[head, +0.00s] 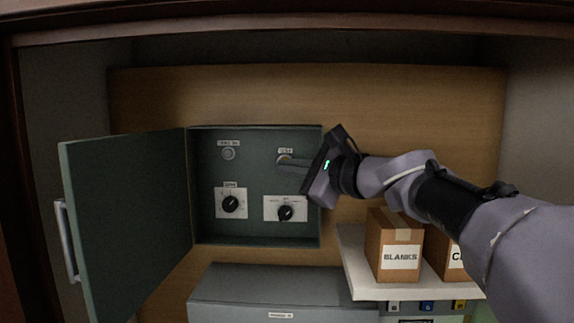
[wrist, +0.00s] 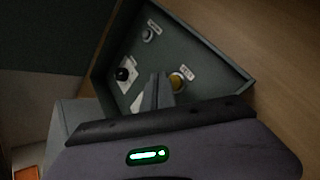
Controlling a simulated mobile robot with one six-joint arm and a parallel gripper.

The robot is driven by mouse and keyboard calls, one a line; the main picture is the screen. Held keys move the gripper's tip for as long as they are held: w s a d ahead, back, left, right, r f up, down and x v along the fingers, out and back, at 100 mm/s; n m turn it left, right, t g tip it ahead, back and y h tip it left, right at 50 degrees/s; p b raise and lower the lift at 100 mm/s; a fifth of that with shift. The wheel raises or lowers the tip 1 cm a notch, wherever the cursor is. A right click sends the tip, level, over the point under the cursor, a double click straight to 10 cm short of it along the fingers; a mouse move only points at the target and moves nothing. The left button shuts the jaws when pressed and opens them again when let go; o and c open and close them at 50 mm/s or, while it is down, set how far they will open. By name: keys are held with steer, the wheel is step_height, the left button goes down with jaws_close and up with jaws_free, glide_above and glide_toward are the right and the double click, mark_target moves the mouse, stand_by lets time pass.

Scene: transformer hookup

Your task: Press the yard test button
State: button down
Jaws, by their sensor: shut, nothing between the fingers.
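The test button (head: 284,158) is a small round yellowish knob under a small white label, at the upper right inside the open green-grey panel box (head: 255,240). In the wrist view, the yellow button (wrist: 178,82) shows just to the right of the fingertips. My gripper (head: 279,167) is shut and empty, reaching in from the right with its fingertips at the button's lower edge. The gripper (wrist: 158,82) also shows in the wrist view, pointing into the box. I cannot tell whether the fingers touch the button.
The box also holds a grey round fitting (head: 228,153) and two black dials (head: 231,204) (head: 286,213) on white plates. Its door (head: 125,225) is swung open to the left. A cardboard box marked BLANKS (head: 394,245) stands on a white shelf (head: 357,268) below my arm.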

steer(key=shift+w, duration=0.1)
stand_by(0.3)
steer(key=shift+w, duration=0.4)
steer(key=shift+w, duration=0.35)
stand_by(0.6)
stand_by(0.3)
steer(key=shift+s, duration=0.8)
steer(key=shift+b, duration=0.35)
